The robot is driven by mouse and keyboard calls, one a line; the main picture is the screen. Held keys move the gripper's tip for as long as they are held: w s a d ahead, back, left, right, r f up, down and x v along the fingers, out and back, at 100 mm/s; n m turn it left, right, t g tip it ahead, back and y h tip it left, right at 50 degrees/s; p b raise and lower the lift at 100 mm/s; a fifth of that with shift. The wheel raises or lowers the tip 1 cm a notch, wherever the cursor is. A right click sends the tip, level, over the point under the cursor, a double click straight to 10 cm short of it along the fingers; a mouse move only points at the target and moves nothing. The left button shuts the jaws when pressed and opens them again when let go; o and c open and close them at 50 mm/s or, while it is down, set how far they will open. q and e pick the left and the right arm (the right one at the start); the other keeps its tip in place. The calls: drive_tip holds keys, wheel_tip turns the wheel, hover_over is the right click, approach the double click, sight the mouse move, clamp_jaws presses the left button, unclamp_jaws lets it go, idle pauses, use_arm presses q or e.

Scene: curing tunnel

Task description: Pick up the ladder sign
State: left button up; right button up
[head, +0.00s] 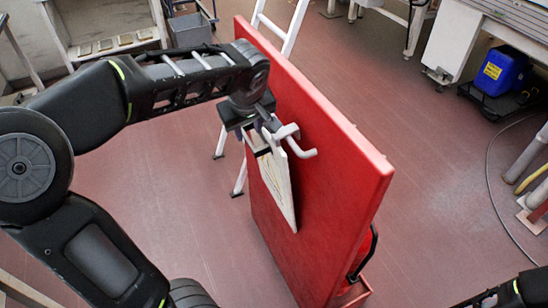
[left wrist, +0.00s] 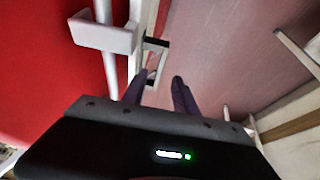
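The ladder sign (head: 278,183) is a thin white panel with pale printing, hanging against the near face of a red board (head: 330,165). A white hook (head: 302,145) sticks out at its top; the hook also shows in the left wrist view (left wrist: 98,36). My left gripper (head: 262,128) is at the sign's upper edge and hides part of it. In the left wrist view its two dark fingers (left wrist: 160,86) are apart, with no object clearly between them. The sign's pale edge seems to lie just beyond them. My right gripper is not in view.
A white ladder (head: 282,22) stands behind the red board. A blue container (head: 502,70) sits on a black dolly under the bench at the right.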

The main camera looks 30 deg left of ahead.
sight(248, 140)
use_arm(q)
drive_tip(key=shift+w+a+f, duration=0.1)
drive_tip(key=shift+w+f, duration=0.05)
drive_tip(key=shift+w, duration=0.1)
drive_tip(key=shift+x, duration=1.2)
drive_tip(key=shift+s+f, duration=0.1)
drive_tip(key=p+x, duration=0.1)
drive_tip(key=x, duration=0.4)
drive_tip(key=shift+a, duration=0.15)
drive_tip(key=shift+c, duration=0.5)
clamp_jaws()
